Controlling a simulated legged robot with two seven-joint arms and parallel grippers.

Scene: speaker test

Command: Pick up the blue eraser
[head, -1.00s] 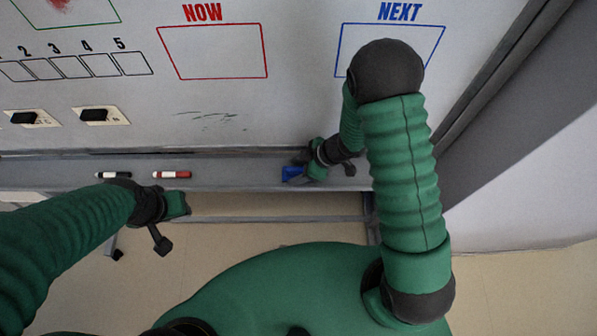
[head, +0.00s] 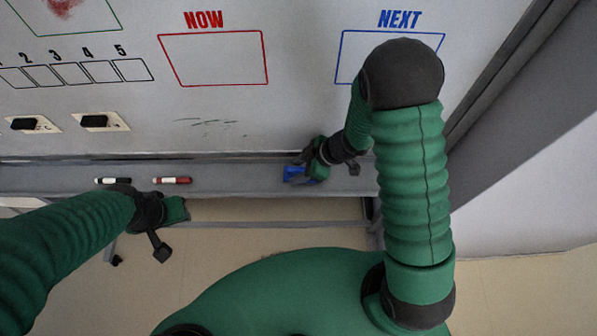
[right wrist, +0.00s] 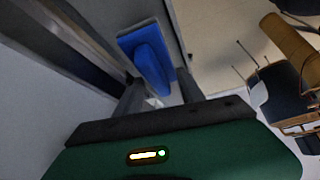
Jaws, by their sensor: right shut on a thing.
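The blue eraser (head: 294,174) is at the grey ledge under the whiteboard, partly hidden by my right gripper (head: 304,170). I cannot tell whether the eraser is clear of the ledge. My left gripper (head: 178,222) hangs in front of the ledge at the left, away from the eraser; its jaw opening is not clear.
A black marker (head: 112,181) and a red marker (head: 172,180) lie on the ledge (head: 235,178) to the left. The whiteboard (head: 300,110) rises behind it. A dark grey frame edge (head: 490,85) stands at the right. In the right wrist view a chair (right wrist: 285,90) shows beyond.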

